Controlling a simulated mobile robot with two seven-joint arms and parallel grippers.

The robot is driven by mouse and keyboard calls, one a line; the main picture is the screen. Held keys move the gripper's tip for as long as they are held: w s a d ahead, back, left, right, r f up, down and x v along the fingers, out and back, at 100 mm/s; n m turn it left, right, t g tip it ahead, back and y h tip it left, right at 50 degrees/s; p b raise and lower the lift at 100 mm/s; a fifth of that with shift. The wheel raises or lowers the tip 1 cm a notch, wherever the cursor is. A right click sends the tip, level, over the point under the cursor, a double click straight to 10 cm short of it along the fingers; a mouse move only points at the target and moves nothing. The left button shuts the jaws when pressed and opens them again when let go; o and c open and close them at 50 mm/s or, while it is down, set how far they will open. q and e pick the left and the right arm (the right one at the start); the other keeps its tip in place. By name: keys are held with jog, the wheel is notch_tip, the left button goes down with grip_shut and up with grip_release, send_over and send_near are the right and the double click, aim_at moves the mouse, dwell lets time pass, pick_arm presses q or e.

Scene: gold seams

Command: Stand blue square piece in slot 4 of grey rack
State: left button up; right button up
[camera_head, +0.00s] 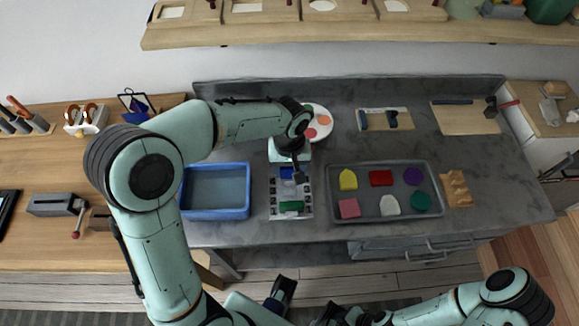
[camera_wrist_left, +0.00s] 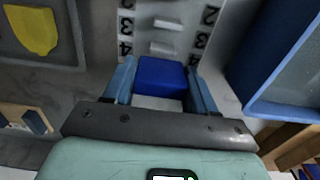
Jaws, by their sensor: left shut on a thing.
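The blue square piece (camera_wrist_left: 160,77) is held between the two fingers of my left gripper (camera_wrist_left: 162,84), which is shut on it. In the head view the blue piece (camera_head: 287,173) shows just below my left wrist, over the far part of the grey rack (camera_head: 274,208). My right gripper (camera_head: 281,291) seems to be at the bottom edge, dark and unclear.
A blue bin (camera_head: 216,213) stands left of the rack. A grey tray (camera_head: 345,222) to the right holds several coloured pieces. A white plate (camera_head: 325,114) is behind the rack. A wooden block (camera_head: 456,188) lies right of the tray.

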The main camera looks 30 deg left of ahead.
pick_arm(q)
jog(key=shift+f+b, duration=0.85)
jog(key=shift+f, duration=0.35)
pick_arm(e)
jog(key=shift+s+f, duration=0.25)
jog(key=shift+f, duration=0.65)
pick_arm(q)
jog(key=o, duration=1.2)
jog(key=shift+r+p, duration=2.6)
jog(key=shift+r, duration=0.95)
pick_arm(e)
jog(key=r, duration=0.1)
jog(key=w+r, duration=0.1)
jog(key=r, duration=0.3)
jog(key=shift+w+r, duration=0.2)
jog(key=shift+w, duration=0.2)
pick_arm(q)
jog(key=shift+f, duration=0.1)
pick_arm(e)
jog(key=shift+s, duration=0.1)
